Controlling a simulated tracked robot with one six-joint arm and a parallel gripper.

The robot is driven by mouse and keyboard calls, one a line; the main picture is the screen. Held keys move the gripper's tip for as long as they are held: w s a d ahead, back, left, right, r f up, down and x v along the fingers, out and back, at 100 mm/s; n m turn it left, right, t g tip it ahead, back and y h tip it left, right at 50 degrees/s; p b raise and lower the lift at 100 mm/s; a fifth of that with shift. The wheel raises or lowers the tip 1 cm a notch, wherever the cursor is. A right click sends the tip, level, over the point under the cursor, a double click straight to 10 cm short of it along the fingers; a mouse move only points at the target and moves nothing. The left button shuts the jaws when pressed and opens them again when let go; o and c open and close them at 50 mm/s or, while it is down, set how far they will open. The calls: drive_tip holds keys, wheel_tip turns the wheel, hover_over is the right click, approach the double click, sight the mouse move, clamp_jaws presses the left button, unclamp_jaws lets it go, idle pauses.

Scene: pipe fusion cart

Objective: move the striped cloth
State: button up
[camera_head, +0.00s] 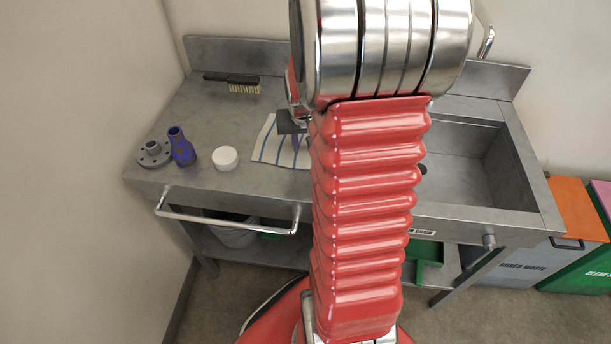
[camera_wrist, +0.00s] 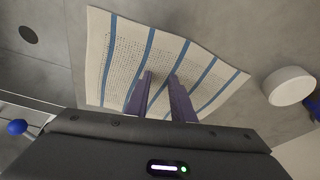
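The striped cloth (camera_head: 270,148) is off-white with blue stripes and lies spread on the grey metal worktop, left of the sink. In the wrist view the cloth (camera_wrist: 115,62) fills the upper middle, and its edges look slightly wavy. My gripper (camera_wrist: 162,78) shows two purple fingers, apart from each other, over the cloth with cloth visible between them. I cannot tell whether the fingertips touch it. In the head view my gripper (camera_head: 294,138) is partly seen over the cloth, and my red arm hides the cloth's right part.
A white round piece (camera_head: 224,158) stands just left of the cloth, with a blue bottle-like part (camera_head: 182,148) and a grey flange (camera_head: 153,156) farther left. A brush (camera_head: 235,82) lies at the back. The sink (camera_head: 470,165) is at right. A rail (camera_head: 225,218) runs along the front.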

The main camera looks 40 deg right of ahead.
drive_tip(key=shift+s+a, duration=1.1)
drive_tip(key=shift+s, duration=0.25)
wheel_tip(320, 180, up, 7)
idle(0.5)
drive_tip(key=shift+s+a+f+g+y, duration=0.15)
drive_tip(key=shift+s+a+f, duration=0.15)
drive_tip(key=shift+s, duration=0.2)
drive_tip(key=shift+s+a+f+g+y, duration=0.15)
drive_tip(key=shift+s+a+f, duration=0.05)
drive_tip(key=shift+s+a, duration=0.25)
drive_tip(key=s+a+r+n+t, duration=0.1)
drive_tip(key=a+r, duration=0.3)
drive_tip(key=a, duration=0.4)
drive_tip(key=s+a+r+n+t+y, duration=0.1)
drive_tip(key=s+a+r+n, duration=0.3)
drive_tip(key=a, duration=0.4)
drive_tip(key=s+a+r+n+t, duration=0.1)
drive_tip(key=a+r, duration=0.3)
drive_tip(key=a, duration=0.5)
drive_tip(key=shift+s+r+n+t+y, duration=0.25)
drive_tip(key=shift+s+n+t+y, duration=0.05)
drive_tip(key=shift+s+n, duration=0.6)
